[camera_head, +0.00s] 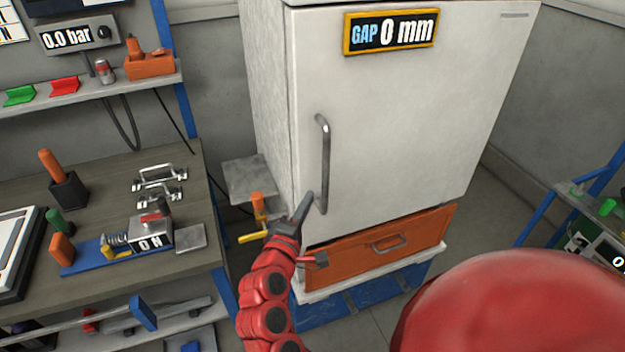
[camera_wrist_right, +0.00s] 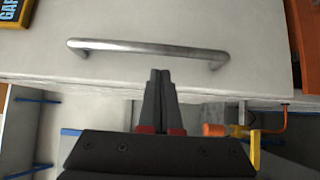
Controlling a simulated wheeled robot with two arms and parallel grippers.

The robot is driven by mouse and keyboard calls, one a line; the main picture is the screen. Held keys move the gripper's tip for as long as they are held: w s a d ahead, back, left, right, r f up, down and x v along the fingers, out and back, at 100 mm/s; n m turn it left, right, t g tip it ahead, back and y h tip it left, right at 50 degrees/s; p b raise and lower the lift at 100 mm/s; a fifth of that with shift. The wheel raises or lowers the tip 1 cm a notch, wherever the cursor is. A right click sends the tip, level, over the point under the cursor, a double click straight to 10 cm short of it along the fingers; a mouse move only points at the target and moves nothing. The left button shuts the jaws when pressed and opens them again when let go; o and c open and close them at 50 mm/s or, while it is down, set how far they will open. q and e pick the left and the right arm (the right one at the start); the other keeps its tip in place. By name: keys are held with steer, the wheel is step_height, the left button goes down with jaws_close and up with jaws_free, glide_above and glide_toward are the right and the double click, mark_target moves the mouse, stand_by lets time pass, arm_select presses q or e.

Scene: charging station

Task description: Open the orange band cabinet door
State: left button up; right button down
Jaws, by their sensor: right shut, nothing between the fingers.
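The white cabinet door (camera_head: 400,110) is closed, with a sign (camera_head: 391,32) on it reading "GAP 0 mm". Its vertical metal handle (camera_head: 323,165) is near the door's left edge. An orange band (camera_head: 350,255) with its own small handle (camera_head: 388,243) runs below the door. My right gripper (camera_head: 307,203) is beside the lower end of the door handle. In the right wrist view the closed fingertips (camera_wrist_right: 160,75) are empty and lie just short of the handle bar (camera_wrist_right: 150,48), not around it. Contact cannot be told. My left gripper is not in view.
A workbench (camera_head: 110,180) with tools stands at the left. A valve with an orange and yellow handle (camera_head: 257,215) and a grey plate (camera_head: 250,178) sit left of the cabinet. A blue-framed rack (camera_head: 580,210) stands at the right. Some floor (camera_head: 500,195) is clear right of the cabinet.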

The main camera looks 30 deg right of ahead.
mark_target(316, 183)
steer(key=p+x, duration=0.1)
steer(key=x, duration=0.6)
steer(key=shift+w+a+p, duration=0.1)
steer(key=shift+p, duration=0.2)
